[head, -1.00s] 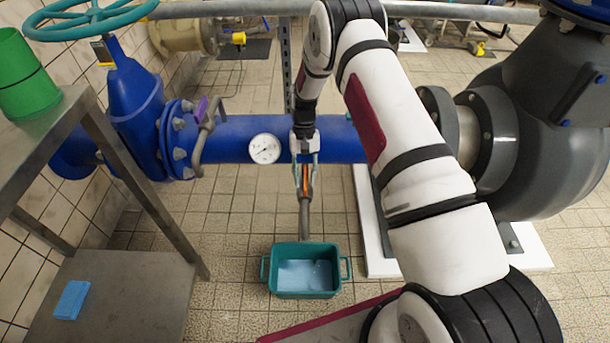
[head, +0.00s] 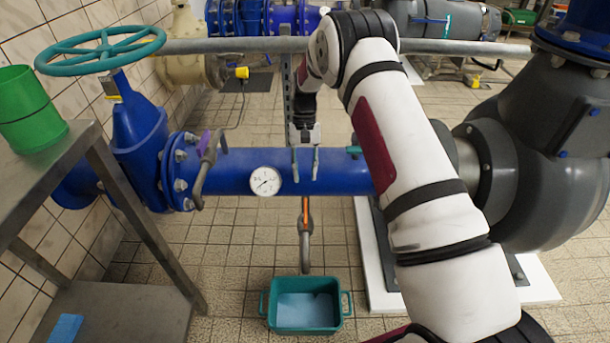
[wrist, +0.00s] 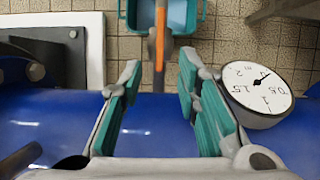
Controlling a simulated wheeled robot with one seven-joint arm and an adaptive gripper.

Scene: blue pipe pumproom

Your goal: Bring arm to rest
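My gripper (head: 305,163) is in front of the blue pipe in the head view, above the teal tub. In the wrist view my gripper (wrist: 160,90) has its two green-padded fingers spread apart with nothing between them. My white arm (head: 400,150) reaches from the lower right up and over toward the pipe.
A blue pipe (head: 225,182) with a round gauge (head: 265,181) runs across. A drain spout with an orange handle (head: 305,213) hangs below it, over a teal tub (head: 308,328) on the floor. A metal table (head: 85,150) with a green cup (head: 28,110) stands left; a grey pump (head: 550,150) stands right.

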